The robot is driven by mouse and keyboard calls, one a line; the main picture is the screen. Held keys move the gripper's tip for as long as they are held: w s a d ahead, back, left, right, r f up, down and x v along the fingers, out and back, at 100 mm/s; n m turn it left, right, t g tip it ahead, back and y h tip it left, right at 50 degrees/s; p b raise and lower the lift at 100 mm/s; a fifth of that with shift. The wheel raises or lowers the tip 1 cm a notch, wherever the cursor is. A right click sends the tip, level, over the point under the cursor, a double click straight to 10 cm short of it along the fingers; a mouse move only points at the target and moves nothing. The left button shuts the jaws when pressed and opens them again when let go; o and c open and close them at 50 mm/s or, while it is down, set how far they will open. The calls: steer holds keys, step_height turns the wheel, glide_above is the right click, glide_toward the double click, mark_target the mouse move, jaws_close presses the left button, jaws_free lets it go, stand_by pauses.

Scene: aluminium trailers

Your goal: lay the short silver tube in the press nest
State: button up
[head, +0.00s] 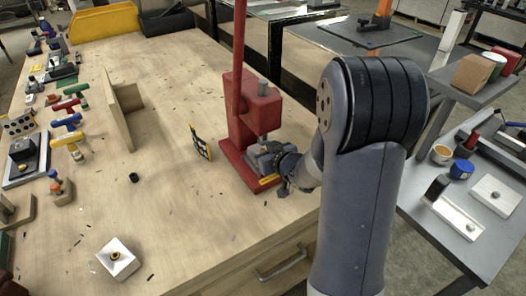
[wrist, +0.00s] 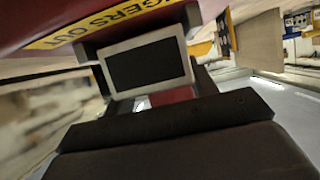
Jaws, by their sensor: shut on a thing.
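The red press (head: 243,115) stands on the bench, with its grey nest area (head: 263,155) under the ram. My gripper (head: 284,174) is low at the front right of the press base, close to the nest. In the wrist view, the short silver tube (wrist: 188,62) shows end-on as a pale rectangular rim around a dark opening. The red press edge with a yellow "FINGERS OUT" label (wrist: 75,30) is beside the jaws. In the head view I cannot make out the tube; whether it touches the nest is unclear.
A yellow-and-black sign (head: 200,142) stands left of the press. Coloured clamps (head: 68,122) line the left. The bench's front middle is mostly clear.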

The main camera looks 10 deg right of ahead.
steer(key=shift+f, duration=0.2)
steer(key=shift+f, duration=0.15)
steer(key=o, duration=1.2)
steer(key=shift+c, duration=0.2)
steer(key=shift+s+d+r, duration=0.1)
steer(key=shift+r, duration=0.2)
steer(key=p+v, duration=0.1)
steer(key=v, duration=1)
steer(key=shift+s, duration=0.45)
